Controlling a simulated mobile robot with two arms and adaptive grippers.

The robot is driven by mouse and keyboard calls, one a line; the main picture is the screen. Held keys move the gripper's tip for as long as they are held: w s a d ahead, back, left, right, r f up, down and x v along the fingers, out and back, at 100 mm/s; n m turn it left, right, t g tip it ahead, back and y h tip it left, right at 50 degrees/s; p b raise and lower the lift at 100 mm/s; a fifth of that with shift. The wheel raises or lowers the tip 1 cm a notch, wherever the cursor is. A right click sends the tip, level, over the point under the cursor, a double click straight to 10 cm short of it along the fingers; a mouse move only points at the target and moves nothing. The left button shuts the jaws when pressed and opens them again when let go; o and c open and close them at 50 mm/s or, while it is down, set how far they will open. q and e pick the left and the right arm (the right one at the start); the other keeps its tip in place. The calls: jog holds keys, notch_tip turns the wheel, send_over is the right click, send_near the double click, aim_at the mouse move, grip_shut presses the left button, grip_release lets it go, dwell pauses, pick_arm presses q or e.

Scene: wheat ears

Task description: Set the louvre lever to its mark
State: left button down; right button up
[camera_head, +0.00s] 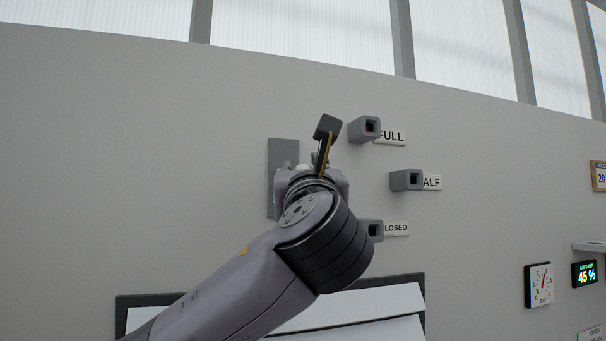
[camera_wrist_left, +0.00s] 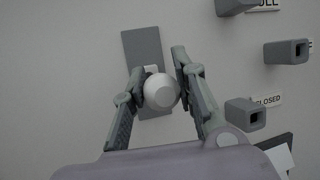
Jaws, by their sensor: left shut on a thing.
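A grey upright plate (camera_head: 283,152) is fixed to the wall and carries the louvre lever. In the left wrist view, the lever's round white knob (camera_wrist_left: 161,92) stands in front of the lower part of the plate (camera_wrist_left: 143,48). My left gripper (camera_wrist_left: 158,88) has a finger on each side of the knob and is shut on it. In the head view, my left gripper (camera_head: 312,170) and wrist hide the knob and part of the plate. Label plates read FULL (camera_head: 391,137), HALF, partly covered (camera_head: 432,183), and CLOSED, partly covered (camera_head: 396,229). My right gripper is not in view.
Grey hollow boxes stick out of the wall beside the labels: top (camera_head: 364,130), middle (camera_head: 406,180) and bottom (camera_head: 374,230). A dark-framed white panel (camera_head: 385,304) is below. A dial gauge (camera_head: 541,285) and a 45 % display (camera_head: 585,274) hang at lower right.

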pick_arm(q)
jog(key=shift+s+r, duration=0.1)
jog(key=shift+r, duration=0.15)
jog(key=c, duration=1.3)
grip_release()
jog(key=shift+f, duration=0.1)
jog(key=shift+f, duration=0.1)
jog(key=v, duration=1.2)
